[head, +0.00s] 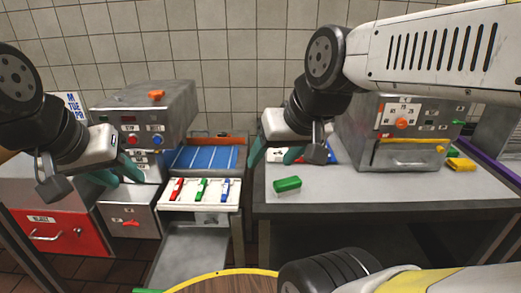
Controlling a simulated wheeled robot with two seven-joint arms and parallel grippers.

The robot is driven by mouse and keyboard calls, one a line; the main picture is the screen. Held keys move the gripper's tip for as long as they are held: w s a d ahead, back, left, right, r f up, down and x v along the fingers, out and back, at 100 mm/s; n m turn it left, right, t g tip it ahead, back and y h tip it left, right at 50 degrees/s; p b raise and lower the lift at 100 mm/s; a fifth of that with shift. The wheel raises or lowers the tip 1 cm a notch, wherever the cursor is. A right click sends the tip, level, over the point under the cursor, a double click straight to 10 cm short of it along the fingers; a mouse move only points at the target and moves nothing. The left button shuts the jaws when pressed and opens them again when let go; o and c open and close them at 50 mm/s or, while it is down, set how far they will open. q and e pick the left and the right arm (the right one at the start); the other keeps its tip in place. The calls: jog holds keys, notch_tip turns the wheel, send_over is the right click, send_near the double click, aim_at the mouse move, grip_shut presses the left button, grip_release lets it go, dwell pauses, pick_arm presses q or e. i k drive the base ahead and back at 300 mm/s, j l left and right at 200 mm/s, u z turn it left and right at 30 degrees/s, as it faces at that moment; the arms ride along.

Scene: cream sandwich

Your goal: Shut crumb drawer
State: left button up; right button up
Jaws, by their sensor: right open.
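I cannot read a label that marks the crumb drawer. A grey drawer front with a red handle (131,223) sits low under the left grey machine (150,108). A bare metal tray (188,262) juts forward below the white switch panel (200,194); I cannot tell whether it is the crumb drawer. My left gripper (122,180) hangs in front of the left machine, its teal fingers apart and nothing seen between them. My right gripper (274,160) is open above the left edge of the right table, with no object seen between its fingers.
A red reject bin (52,246) stands at far left. A green block (287,184) lies on the grey table (370,190). The right machine (405,155) has an orange knob and yellow bar. Yellow pieces (461,164) lie beside it. A round wooden top edge (225,284) shows in front.

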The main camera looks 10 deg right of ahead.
aim_at(187, 251)
jog(key=k+j+u, duration=0.1)
jog(key=u, duration=0.4)
jog(key=k+l+u, duration=0.1)
jog(key=k+l, duration=0.15)
jog(key=k, duration=0.25)
jog(key=k+l+u, duration=0.1)
jog(key=k, duration=0.35)
jog(key=l, duration=0.1)
